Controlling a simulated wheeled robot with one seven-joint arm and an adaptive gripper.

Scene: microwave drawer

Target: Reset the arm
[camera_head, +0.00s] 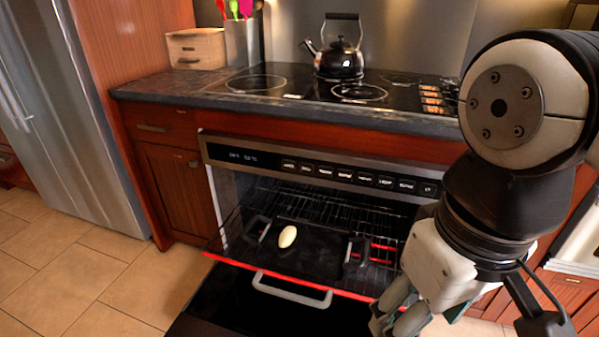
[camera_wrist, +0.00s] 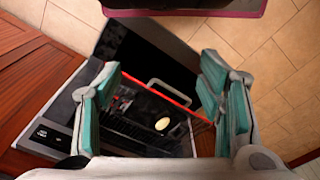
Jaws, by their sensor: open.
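My gripper (camera_head: 398,312) is at the lower right of the head view, in front and to the right of the open oven. In the wrist view my gripper (camera_wrist: 155,95) shows its two teal-padded fingers spread wide with nothing between them. My arm rises above it at the right of the head view.
The oven door (camera_head: 235,300) is folded down, with a grey handle (camera_head: 292,290). A black tray (camera_head: 318,243) holding a pale egg-shaped item (camera_head: 287,237) sits on the pulled-out rack. A kettle (camera_head: 340,62) stands on the cooktop. Tiled floor (camera_head: 75,270) at the left is clear.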

